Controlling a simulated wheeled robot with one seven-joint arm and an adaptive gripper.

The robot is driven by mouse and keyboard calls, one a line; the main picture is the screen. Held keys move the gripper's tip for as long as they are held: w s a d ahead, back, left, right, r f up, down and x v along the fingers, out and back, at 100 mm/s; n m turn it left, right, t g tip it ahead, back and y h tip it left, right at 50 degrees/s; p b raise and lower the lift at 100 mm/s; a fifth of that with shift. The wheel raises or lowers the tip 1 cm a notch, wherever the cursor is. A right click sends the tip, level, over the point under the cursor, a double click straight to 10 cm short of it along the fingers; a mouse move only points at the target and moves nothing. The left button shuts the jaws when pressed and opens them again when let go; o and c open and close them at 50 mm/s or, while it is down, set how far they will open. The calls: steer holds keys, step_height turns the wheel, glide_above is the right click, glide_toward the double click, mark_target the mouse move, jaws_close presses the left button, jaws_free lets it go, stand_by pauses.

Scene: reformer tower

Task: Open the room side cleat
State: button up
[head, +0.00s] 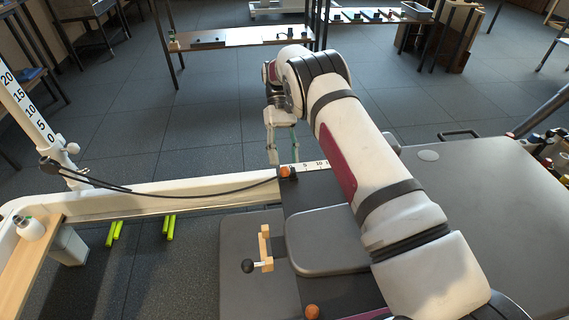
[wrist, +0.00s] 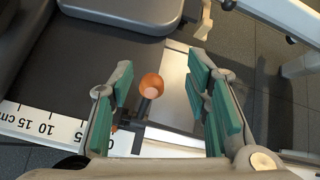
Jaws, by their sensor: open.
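An orange ball knob on a dark lever (head: 284,171) sits at the frame's far edge in the head view, beside a white scale. I take it as the room side cleat, though no label shows. In the wrist view the knob (wrist: 151,86) and its dark stem lie between the fingers, with a gap on each side. A black rope (head: 190,191) runs to it from the left. My gripper (head: 282,160) is open and empty around or just above the knob; the exact height is unclear. Its green-padded fingers (wrist: 162,72) also show in the wrist view. The cleat's base is partly hidden.
A second orange knob (head: 312,311) is at the near end. A wooden handle with a black knob (head: 264,252) stands on the grey pad. The white scale (wrist: 45,127) lies beside the cleat. A white rail (head: 170,197) runs left. Open floor lies beyond.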

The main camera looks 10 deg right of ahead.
step_height(320, 180, up, 6)
steer(key=shift+f, duration=0.25)
